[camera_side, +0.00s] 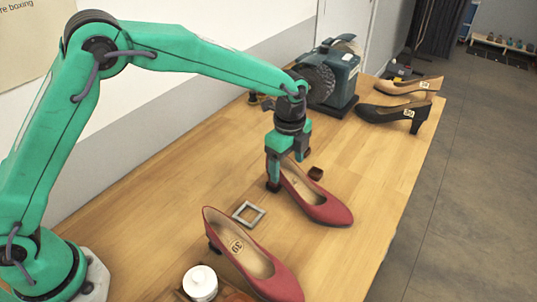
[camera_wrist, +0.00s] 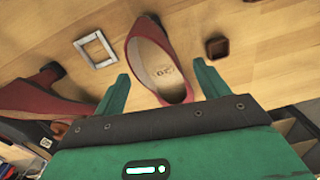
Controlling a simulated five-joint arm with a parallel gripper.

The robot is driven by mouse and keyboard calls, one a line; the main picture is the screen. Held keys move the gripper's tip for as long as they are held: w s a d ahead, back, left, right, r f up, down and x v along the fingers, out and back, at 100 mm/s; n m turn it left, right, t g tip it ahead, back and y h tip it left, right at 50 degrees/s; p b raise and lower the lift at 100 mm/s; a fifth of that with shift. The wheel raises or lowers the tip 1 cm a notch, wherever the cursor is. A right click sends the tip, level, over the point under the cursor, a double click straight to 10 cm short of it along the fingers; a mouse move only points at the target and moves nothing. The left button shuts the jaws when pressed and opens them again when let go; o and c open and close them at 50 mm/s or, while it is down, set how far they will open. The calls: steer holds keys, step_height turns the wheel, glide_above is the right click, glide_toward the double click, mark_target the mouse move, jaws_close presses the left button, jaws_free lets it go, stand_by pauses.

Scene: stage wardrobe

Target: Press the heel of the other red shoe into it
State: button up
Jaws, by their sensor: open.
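One red shoe (camera_side: 322,205) stands on the bench with its toe toward the lower right. My gripper (camera_side: 287,172) is open at its back end. A small square dark-brown piece (camera_side: 316,173) with a hollow-looking top lies apart, beside the first shoe, and shows in the wrist view (camera_wrist: 217,47).
A grey square frame (camera_side: 238,216) lies flat between the red shoes. A white-lidded jar (camera_side: 200,283) stands at the front. A green machine with a dark wheel (camera_side: 342,80), a black shoe (camera_side: 395,115) and a tan shoe (camera_side: 410,86) are at the back. The bench's left middle is clear.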

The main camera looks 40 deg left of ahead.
steer(key=s+a+r+n+t, duration=0.1)
steer(key=s+a+r+n, duration=0.5)
steer(key=r, duration=0.3)
steer(key=s+a+r+n+t, duration=0.25)
steer(key=s+a+r, duration=0.25)
steer(key=a+r, duration=0.3)
steer(key=s+a+n+t, duration=0.1)
steer(key=s+a+n, duration=0.2)
steer(key=s+n, duration=0.2)
steer(key=s+a+n+t, duration=0.1)
steer(key=s+a+n, duration=0.3)
steer(key=s, duration=0.7)
steer(key=shift+a+f+n, duration=0.3)
steer(key=shift+n, duration=0.65)
steer(key=shift+s, duration=0.1)
